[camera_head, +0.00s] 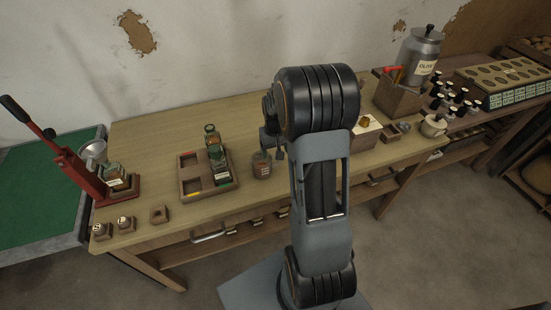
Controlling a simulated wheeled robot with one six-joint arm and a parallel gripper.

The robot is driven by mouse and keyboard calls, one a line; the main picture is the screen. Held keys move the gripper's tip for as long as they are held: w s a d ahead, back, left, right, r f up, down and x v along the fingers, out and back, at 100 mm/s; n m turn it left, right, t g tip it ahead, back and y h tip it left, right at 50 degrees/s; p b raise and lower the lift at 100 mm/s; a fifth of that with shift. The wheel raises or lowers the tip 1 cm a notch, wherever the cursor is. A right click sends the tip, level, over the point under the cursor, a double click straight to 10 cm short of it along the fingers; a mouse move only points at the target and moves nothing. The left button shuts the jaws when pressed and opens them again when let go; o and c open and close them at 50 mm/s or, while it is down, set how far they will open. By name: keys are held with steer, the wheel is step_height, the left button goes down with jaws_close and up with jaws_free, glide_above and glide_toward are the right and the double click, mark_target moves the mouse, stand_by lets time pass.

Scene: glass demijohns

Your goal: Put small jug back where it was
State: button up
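Several small glass vessels are in view, and I cannot tell for sure which is the small jug. A green glass bottle (211,139) and a labelled green one (220,172) are at the right side of a wooden compartment tray (193,186). A brownish glass jar (262,166) stands on the table right of the tray. A labelled glass jug (115,177) stands at the red lever press (78,172). My gripper (272,142) is just above and right of the brownish jar, mostly hidden behind my arm; its fingers are not clear.
Small wooden blocks (159,214) lie at the table's front left. To the right are a wooden box (397,99), a metal olive can (419,52), a cream pot (433,126), several dark bottles and a patterned crate (508,80). The wooden table (150,133) is clear behind the tray.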

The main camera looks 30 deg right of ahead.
step_height(320, 180, up, 6)
steer(key=shift+a, duration=0.1)
steer(key=s+a+r+n+t, duration=0.1)
steer(key=s+a+r+t, duration=0.1)
steer(key=s+a, duration=0.5)
steer(key=s+a+r+n+t, duration=0.1)
steer(key=s+a+r, duration=0.4)
steer(key=s+a, duration=0.2)
steer(key=shift+s+a+r+n+t, duration=0.2)
steer(key=shift+s+r+n+t, duration=0.05)
steer(key=shift+s+n+t, duration=0.2)
stand_by(0.6)
